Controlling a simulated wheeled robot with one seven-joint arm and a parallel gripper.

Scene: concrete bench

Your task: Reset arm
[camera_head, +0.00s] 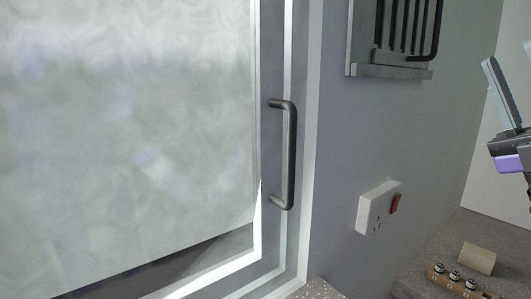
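My gripper (508,54) is at the right edge of the head view, partly cut off by the frame. It is raised above the bench, with its grey fingers pointing up and a purple part on its body. One finger shows in full and a sliver of the other shows at the edge, with a gap between them. Nothing is seen held in the gap. It appears open and touches nothing in view.
A glass-panelled door (130,120) with a dark vertical handle (291,155) fills the left. A wall rack (390,71) hangs above a white socket (373,210) with a red switch. A beige block (478,258) and a strip with small knobs (452,283) sit on the bench (425,268).

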